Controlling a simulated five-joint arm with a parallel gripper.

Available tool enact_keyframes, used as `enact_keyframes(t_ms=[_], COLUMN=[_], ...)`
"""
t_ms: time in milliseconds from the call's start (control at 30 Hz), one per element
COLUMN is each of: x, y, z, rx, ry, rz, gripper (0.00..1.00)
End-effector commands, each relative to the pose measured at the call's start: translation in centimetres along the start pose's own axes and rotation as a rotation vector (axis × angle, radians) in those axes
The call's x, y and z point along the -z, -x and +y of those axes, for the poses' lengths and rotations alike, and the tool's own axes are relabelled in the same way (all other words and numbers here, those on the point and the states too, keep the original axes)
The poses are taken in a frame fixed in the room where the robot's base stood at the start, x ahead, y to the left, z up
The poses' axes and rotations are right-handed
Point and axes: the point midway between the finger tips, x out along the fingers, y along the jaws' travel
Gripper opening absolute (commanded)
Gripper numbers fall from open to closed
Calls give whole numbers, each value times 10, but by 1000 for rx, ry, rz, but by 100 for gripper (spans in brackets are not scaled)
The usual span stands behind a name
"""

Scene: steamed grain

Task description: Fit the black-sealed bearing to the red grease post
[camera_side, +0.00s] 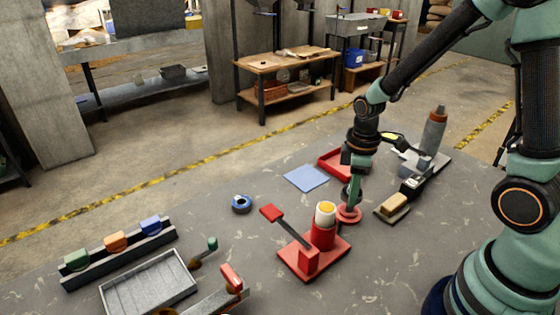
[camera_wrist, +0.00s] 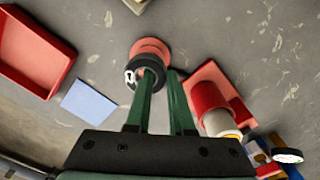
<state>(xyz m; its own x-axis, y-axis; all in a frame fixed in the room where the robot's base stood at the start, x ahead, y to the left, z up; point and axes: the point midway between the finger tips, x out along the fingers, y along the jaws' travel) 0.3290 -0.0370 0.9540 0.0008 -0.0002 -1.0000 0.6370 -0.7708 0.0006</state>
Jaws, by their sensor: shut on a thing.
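My gripper (camera_side: 351,190) is shut on the black-sealed bearing (camera_wrist: 150,72), a dark ring that also shows at the fingertips in the side view (camera_side: 352,196). The red grease post (camera_wrist: 152,46) has a round base and stands directly below the gripper in the side view (camera_side: 348,215). The bearing is close above the post's base and overlaps the post in both views. The fingers and bearing hide much of the post, so I cannot tell whether the ring is around it or just over it.
A red stand with a white-topped cylinder (camera_side: 323,232) and lever is close beside the post. A blue ring (camera_side: 242,203) and blue mat (camera_side: 306,178) lie to the left. A red tray (camera_side: 332,165) is behind. A block on a dark base (camera_side: 393,207) stands right.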

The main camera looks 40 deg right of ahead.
Motion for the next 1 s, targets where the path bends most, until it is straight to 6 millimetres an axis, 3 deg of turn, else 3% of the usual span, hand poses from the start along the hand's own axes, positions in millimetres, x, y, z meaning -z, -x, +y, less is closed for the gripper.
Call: enact_keyframes(t_ms=[1000], x=[0], y=[-10], z=[0], rx=[0], ry=[0], rz=[0], gripper=[0])
